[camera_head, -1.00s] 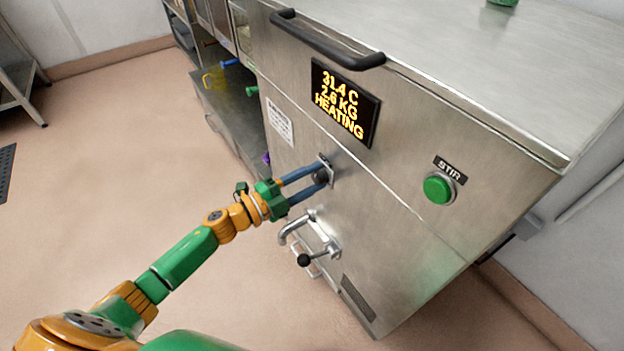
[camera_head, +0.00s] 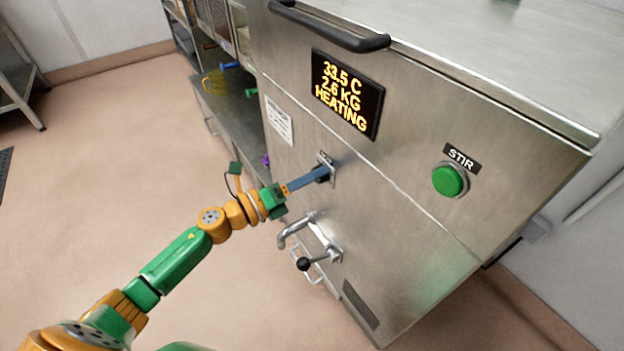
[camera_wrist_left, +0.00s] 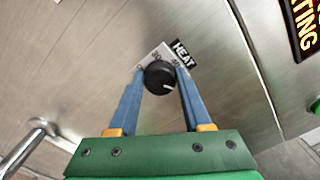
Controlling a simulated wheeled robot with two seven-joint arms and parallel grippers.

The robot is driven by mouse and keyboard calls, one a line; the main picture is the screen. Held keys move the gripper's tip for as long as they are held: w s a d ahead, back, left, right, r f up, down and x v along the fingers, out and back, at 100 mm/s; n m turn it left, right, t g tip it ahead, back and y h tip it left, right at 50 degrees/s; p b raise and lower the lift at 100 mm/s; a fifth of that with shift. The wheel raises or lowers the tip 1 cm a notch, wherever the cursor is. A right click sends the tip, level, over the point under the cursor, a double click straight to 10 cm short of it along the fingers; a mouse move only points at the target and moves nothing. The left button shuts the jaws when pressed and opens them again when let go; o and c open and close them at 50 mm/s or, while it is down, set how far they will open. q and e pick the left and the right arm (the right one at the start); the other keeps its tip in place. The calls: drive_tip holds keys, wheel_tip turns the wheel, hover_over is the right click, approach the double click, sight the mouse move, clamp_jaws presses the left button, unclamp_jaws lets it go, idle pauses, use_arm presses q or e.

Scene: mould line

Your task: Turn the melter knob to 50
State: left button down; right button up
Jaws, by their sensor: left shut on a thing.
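The melter (camera_head: 420,190) is a large steel cabinet. Its display (camera_head: 346,94) reads 33.5 C, 2.6 KG, HEATING. The black round knob (camera_wrist_left: 160,77) sits on a small pale dial plate marked HEAT in the left wrist view, with 30 and another number partly legible. A white pointer line shows on the knob, toward its right side. My left gripper (camera_wrist_left: 160,82) has its blue fingers on both sides of the knob and is shut on it. In the head view my left gripper (camera_head: 326,173) hides most of the knob. My right gripper is not in view.
Below the knob a steel spout and a tap with a black-tipped lever (camera_head: 304,263) stick out. A green STIR button (camera_head: 449,180) is at the right. A black handle (camera_head: 330,32) runs along the top edge. Shelves (camera_head: 225,105) with coloured items stand behind left.

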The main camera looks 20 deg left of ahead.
use_arm(q)
drive_tip(key=m+b, duration=0.4)
drive_tip(key=m, duration=0.6)
drive_tip(key=shift+m+b, duration=0.35)
drive_tip(key=shift+m, duration=0.05)
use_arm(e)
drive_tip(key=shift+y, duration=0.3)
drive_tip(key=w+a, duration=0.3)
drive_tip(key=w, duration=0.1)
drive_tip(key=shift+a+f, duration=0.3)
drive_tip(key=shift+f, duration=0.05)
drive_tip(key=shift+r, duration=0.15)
use_arm(q)
drive_tip(key=shift+c, duration=1.7)
unclamp_jaws()
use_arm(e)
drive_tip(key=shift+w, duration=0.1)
